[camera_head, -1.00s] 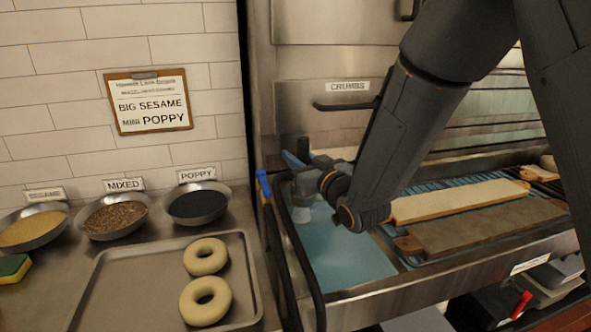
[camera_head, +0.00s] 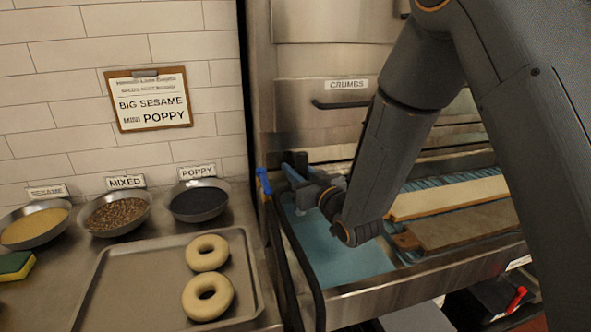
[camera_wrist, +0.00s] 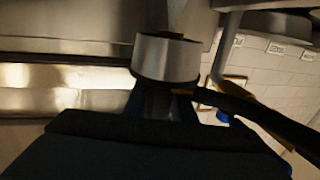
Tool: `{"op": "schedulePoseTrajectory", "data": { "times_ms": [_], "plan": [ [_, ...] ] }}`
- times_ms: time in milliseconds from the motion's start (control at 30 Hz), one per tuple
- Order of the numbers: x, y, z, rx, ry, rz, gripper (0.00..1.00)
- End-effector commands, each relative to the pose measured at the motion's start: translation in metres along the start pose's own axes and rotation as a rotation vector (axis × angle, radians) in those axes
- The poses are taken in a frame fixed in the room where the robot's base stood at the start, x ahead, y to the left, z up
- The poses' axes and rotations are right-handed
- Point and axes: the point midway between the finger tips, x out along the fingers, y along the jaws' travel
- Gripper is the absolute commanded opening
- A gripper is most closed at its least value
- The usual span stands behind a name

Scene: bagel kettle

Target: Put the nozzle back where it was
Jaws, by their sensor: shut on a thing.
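My gripper (camera_head: 296,172) is above the left end of the open steel unit, over a light blue surface (camera_head: 335,247). In the head view the held piece is mostly hidden by my gripper and wrist. A blue-ended item (camera_head: 263,181) is at the unit's left edge, left of my gripper; a bit of blue (camera_wrist: 222,117) also shows in the wrist view.
A black bar (camera_head: 286,262) runs along the unit's left side. Boards (camera_head: 462,228) lie on the right side of the unit. A tray (camera_head: 140,270) with two bagels and several seed bowls (camera_head: 197,203) are on the left counter. The drawer marked CRUMBS (camera_head: 345,85) is behind.

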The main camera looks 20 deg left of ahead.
Motion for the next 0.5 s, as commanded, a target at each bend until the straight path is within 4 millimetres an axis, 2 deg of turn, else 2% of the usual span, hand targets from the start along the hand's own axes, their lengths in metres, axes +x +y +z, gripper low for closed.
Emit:
{"op": "schedulePoseTrajectory", "data": {
  "times_ms": [33, 133, 500],
  "plan": [
    [0.0, 0.0, 0.0015, 0.0, 0.0, 0.0, 0.27],
    [0.0, -0.0001, 0.0008, 0.0, 0.0, 0.0, 0.42],
    [0.0, -0.0001, 0.0007, 0.0, 0.0, 0.0, 0.42]
  ]
}}
